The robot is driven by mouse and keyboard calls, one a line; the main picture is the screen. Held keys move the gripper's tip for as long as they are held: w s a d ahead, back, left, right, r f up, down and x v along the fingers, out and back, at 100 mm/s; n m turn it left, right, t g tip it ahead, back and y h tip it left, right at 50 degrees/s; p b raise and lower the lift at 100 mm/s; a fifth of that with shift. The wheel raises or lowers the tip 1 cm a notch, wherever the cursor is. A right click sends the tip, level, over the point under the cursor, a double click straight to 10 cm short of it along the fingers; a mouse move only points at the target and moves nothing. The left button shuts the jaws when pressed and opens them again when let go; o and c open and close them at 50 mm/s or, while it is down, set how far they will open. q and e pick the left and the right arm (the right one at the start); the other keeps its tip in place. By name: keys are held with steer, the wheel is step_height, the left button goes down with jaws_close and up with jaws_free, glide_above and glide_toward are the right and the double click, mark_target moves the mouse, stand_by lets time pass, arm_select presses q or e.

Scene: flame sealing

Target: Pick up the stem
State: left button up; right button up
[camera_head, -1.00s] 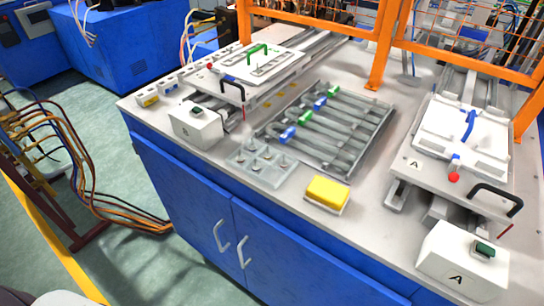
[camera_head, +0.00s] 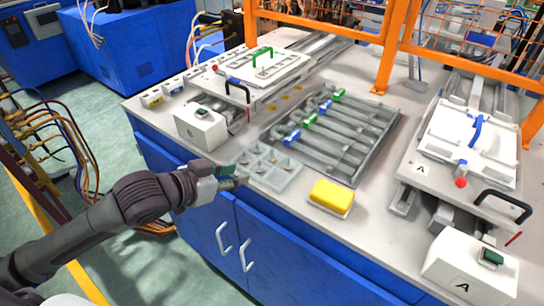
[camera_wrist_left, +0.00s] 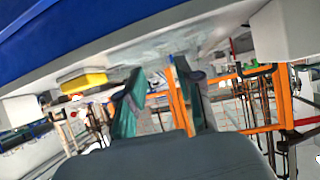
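My left gripper (camera_head: 228,178) is in front of the table's front edge, just left of the clear compartment tray (camera_head: 268,186). In the left wrist view its two green-padded fingers (camera_wrist_left: 160,72) stand apart with nothing between them. The tray holds several small pieces (camera_head: 263,155), too small for me to tell which is the stem. Behind it a grey metal tray (camera_head: 345,176) holds several long rods with blue and green parts (camera_head: 310,119). My right gripper is not in view.
A yellow block (camera_head: 332,195) lies right of the clear tray. A white box (camera_head: 200,128) stands to the left, and box A (camera_head: 470,268) at front right. White fixtures (camera_head: 265,68) (camera_head: 468,145) flank the trays. Orange frame posts (camera_head: 388,55) rise behind.

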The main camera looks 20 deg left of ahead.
mark_target(272, 149)
arm_select(q)
step_height(272, 149, up, 4)
steer(key=w+h, duration=0.1)
steer(key=w, duration=0.1)
steer(key=shift+t, duration=0.3)
steer(key=p+x, duration=0.1)
steer(key=x, duration=0.6)
steer(key=shift+w+f, duration=0.2)
steer(key=shift+w, duration=0.1)
steer(key=p+x, duration=0.1)
steer(key=x, duration=0.1)
steer(key=p+x, duration=0.1)
steer(key=x, duration=0.1)
steer(key=shift+w+f, duration=0.2)
steer(key=shift+f, duration=0.2)
steer(key=shift+w+d+f, duration=0.25)
steer(key=shift+w, duration=0.05)
steer(key=shift+s, duration=0.1)
steer(key=shift+c, duration=0.2)
jaws_close()
